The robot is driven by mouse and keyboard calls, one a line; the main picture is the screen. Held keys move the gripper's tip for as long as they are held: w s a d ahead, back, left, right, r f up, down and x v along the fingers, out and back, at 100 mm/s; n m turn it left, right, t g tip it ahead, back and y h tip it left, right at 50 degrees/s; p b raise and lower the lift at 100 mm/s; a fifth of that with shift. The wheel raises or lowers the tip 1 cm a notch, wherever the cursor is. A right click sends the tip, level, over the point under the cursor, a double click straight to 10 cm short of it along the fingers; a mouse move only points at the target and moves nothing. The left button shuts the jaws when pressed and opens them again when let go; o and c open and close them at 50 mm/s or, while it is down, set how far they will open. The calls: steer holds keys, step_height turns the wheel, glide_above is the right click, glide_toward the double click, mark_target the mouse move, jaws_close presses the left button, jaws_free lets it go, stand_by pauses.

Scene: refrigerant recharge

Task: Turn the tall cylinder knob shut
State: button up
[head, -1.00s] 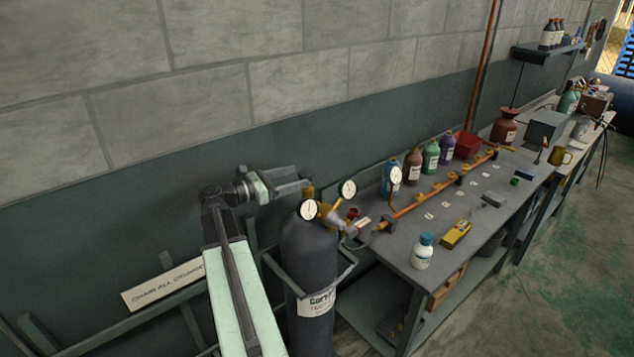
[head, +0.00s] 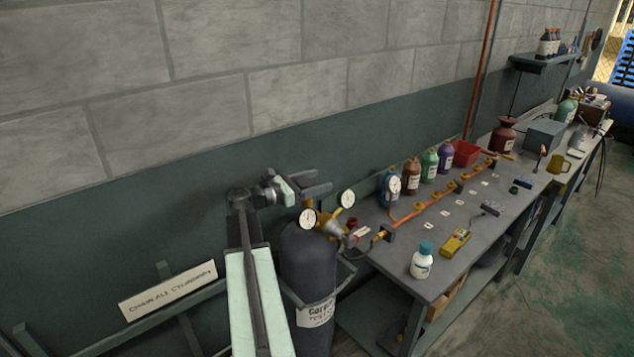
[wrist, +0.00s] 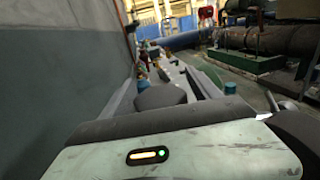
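The tall dark grey cylinder (head: 308,262) stands upright at the left end of the bench, a white label on its front. Brass valve parts (head: 332,222) and two round white gauges, left (head: 307,219) and right (head: 347,198), sit at its top. My gripper (head: 318,184) is just above the cylinder top. Its two grey fingers look apart, with nothing seen between them. The knob cannot be made out clearly; the fingers may hide it. In the wrist view my gripper's pale housing fills the bottom, and the cylinder and knob cannot be identified.
The grey bench (head: 405,268) runs away to the right along the wall. It holds a blue-capped white bottle (head: 422,261), a yellow meter (head: 456,241), an orange pipe manifold (head: 425,205) and several coloured bottles. A sign (head: 168,290) hangs at left. Floor at right is clear.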

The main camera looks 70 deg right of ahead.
steer(key=c, duration=1.3)
steer(key=shift+o, duration=0.2)
steer(key=shift+d+m+g+y, duration=0.1)
steer(key=shift+m+g+y, duration=0.3)
steer(key=shift+g+y, duration=0.1)
steer(key=shift+m+g+y, duration=0.6)
steer(key=shift+y, duration=0.1)
steer(key=m+g+y, duration=0.1)
steer(key=a+m+g+y, duration=0.1)
steer(key=y, duration=0.1)
steer(key=shift+s+a+m, duration=0.15)
steer(key=shift+s+m, duration=0.15)
steer(key=shift+s, duration=0.1)
steer(key=o, duration=1.4)
steer(key=shift+r, duration=0.15)
